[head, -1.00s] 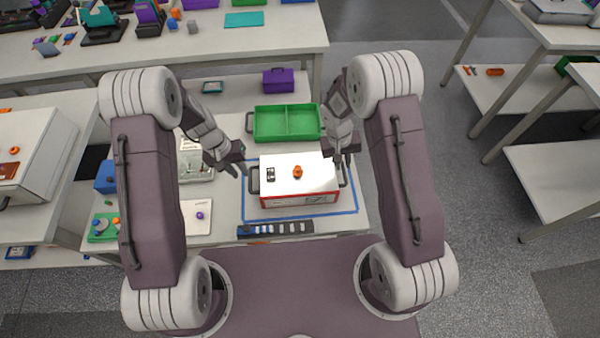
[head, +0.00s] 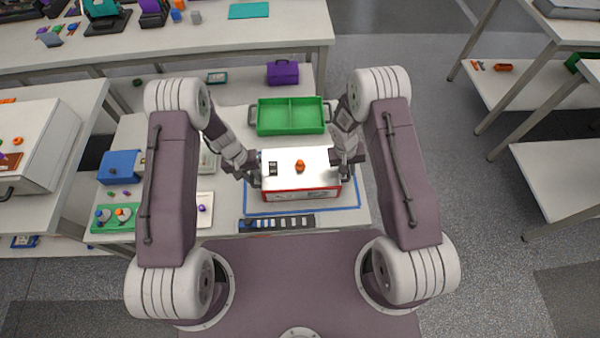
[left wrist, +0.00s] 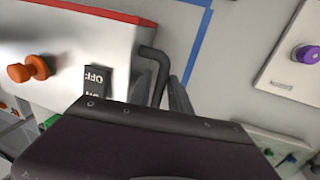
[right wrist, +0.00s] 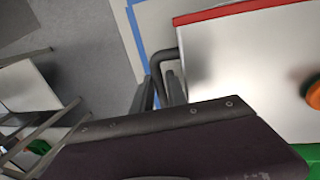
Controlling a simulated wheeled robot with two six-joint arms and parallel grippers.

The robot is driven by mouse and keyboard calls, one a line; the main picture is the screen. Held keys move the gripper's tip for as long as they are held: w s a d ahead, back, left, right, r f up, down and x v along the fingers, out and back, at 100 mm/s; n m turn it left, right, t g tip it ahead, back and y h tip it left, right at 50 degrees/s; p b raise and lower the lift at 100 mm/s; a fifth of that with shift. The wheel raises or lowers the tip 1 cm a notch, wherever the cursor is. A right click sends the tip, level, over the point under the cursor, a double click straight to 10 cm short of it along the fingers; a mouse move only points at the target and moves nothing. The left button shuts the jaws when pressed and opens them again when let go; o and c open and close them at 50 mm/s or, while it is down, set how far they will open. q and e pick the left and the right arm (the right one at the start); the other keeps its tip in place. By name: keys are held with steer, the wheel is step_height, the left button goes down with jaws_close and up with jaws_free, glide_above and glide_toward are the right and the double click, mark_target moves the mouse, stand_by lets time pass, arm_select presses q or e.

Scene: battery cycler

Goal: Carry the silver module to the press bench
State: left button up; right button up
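The silver module (head: 315,160), a box with a bright top, red lower trim and an orange knob, sits on the bench inside a blue outline. My left gripper (head: 251,177) is at its left handle. My right gripper (head: 346,167) is at the right handle. In the right wrist view its two fingers stand apart on either side of that handle (right wrist: 162,62). Neither gripper looks closed on its handle. The press bench cannot be identified with certainty.
A green two-compartment tray (head: 290,132) lies just behind the module. A purple box (head: 283,73) stands further back. A long bench (head: 240,40) spans the back; grey floor (head: 430,130) is free at right.

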arm_select(q)
steer(key=shift+c, duration=0.2)
arm_select(e)
steer(key=shift+c, duration=0.4)
arm_select(q)
jaws_close()
arm_select(e)
jaws_close()
arm_select(q)
steer(key=shift+r, duration=0.1)
stand_by(0.4)
